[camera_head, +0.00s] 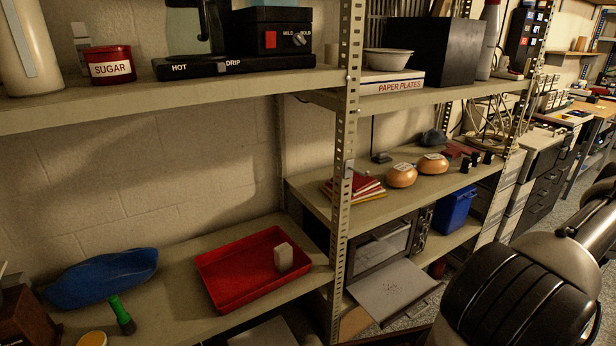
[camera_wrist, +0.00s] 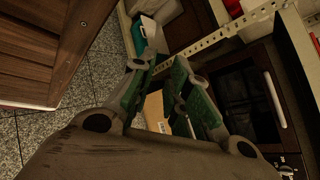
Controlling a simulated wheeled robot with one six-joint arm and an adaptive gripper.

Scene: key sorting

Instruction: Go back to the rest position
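My gripper (camera_wrist: 159,66) shows in the wrist view, with its two green-and-grey fingers apart and nothing held between them. Past the fingers I see a cardboard-coloured surface (camera_wrist: 154,110) and the perforated shelf upright (camera_wrist: 220,35). The head view shows a large dark and grey part of my own arm at the lower right. My gripper itself is outside the head view.
Metal shelving fills the head view. A red tray (camera_head: 217,285) with a small pale block (camera_head: 283,256) sits on the lower left shelf beside a blue bag (camera_head: 102,279). An oven with its door (camera_head: 393,291) open is low in the middle. Wooden furniture (camera_wrist: 50,45) is close in the wrist view.

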